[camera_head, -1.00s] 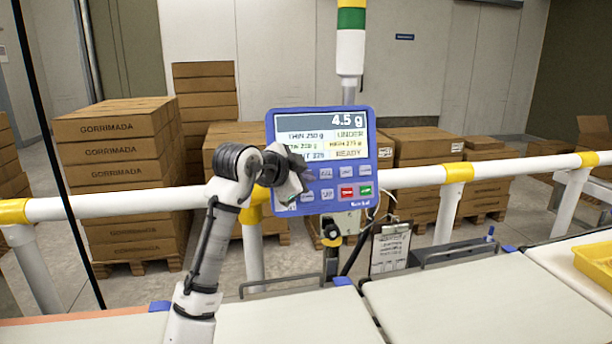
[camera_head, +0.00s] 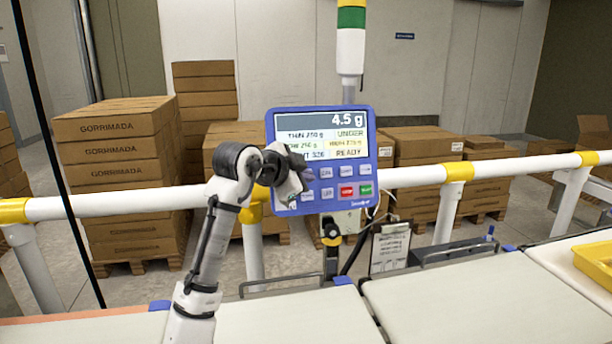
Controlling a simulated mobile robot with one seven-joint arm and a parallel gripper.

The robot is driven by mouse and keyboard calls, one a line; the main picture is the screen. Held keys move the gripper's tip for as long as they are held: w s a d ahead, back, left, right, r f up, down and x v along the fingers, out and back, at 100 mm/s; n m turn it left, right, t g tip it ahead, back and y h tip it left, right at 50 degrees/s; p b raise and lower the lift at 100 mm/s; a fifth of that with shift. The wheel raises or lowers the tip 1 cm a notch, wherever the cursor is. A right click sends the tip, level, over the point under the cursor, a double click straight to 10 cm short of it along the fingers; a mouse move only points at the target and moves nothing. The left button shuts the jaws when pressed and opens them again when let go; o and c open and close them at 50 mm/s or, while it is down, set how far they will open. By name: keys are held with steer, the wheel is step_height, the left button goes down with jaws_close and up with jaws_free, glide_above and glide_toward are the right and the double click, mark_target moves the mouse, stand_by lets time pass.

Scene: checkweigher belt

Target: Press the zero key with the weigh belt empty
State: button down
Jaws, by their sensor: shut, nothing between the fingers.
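The blue weigh terminal (camera_head: 368,135) stands behind the belt, its display (camera_head: 322,136) reading 4.5 g, UNDER and READY. Its keypad shows several pale keys, a red key (camera_head: 346,192) and a green key (camera_head: 366,189). My gripper (camera_head: 303,176) is shut and empty at the keypad's left side. It covers the leftmost keys; I cannot tell whether it touches one or which key is zero. The weigh belt (camera_head: 290,318) in front of the terminal looks bare in its visible part; my arm hides some of it.
A white rail with yellow bands (camera_head: 417,176) runs behind the belts. Another bare belt (camera_head: 460,300) lies to the right, with a yellow tray (camera_head: 595,262) at the far right. Stacked cartons (camera_head: 120,180) stand behind.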

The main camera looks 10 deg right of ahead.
steer(key=shift+w, duration=0.15)
stand_by(0.7)
steer(key=shift+w+f, duration=0.15)
steer(key=shift+w, duration=0.15)
steer(key=shift+w+f+p, duration=0.1)
steer(key=shift+w+p, duration=0.3)
steer(key=shift+p, duration=0.1)
stand_by(0.4)
stand_by(0.4)
steer(key=shift+s+r, duration=0.2)
steer(key=shift+s, duration=0.6)
steer(key=s, duration=0.2)
steer(key=s+r, duration=0.1)
steer(key=s, duration=0.2)
steer(key=shift+r+b, duration=0.2)
steer(key=shift+b, duration=0.1)
